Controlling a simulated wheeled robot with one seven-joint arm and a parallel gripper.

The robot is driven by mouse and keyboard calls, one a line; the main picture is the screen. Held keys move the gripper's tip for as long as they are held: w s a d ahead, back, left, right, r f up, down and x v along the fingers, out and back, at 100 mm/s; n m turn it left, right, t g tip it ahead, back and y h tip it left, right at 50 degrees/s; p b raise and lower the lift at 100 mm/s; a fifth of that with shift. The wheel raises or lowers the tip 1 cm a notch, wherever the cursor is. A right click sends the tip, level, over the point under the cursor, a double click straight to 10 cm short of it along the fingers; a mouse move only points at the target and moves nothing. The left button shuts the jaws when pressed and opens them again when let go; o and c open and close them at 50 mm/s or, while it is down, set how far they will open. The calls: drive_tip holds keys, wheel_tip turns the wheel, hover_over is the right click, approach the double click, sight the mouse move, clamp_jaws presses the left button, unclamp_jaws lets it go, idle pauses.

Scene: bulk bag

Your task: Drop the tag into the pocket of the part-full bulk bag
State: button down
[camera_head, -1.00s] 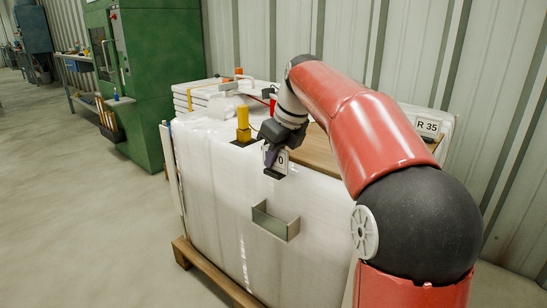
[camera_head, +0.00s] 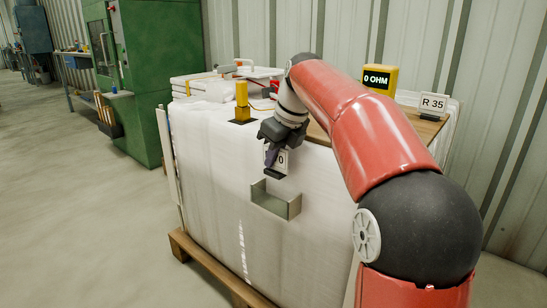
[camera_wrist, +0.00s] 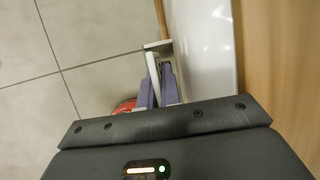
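The part-full bulk bag (camera_head: 215,180) is a large white block on a wooden pallet. Its pocket (camera_head: 278,204) is a small grey-green open-topped holder on the near face; an edge of it seems to show in the wrist view (camera_wrist: 158,45). My gripper (camera_head: 272,157) is shut on the tag (camera_head: 282,161), a white plate with a "0" partly visible and a dark lower edge. The tag hangs upright just above the pocket, apart from it in the picture. In the wrist view the tag (camera_wrist: 154,78) is a thin white strip at the purple fingers. The fingers hide part of it.
A yellow meter (camera_head: 380,79) reading "0 OHM" and an "R 35" sign (camera_head: 433,103) stand on a wooden board behind my arm. A yellow post (camera_head: 242,95) stands on the bag top.

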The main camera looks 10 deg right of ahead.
drive_tip(key=shift+f, duration=0.2)
drive_tip(key=c, duration=1.5)
unclamp_jaws()
drive_tip(key=shift+c, duration=0.2)
drive_tip(key=p+v, duration=0.2)
drive_tip(key=v, duration=0.5)
drive_tip(key=shift+r+p, duration=0.35)
drive_tip(key=shift+r, duration=0.05)
drive_tip(key=shift+s, duration=0.15)
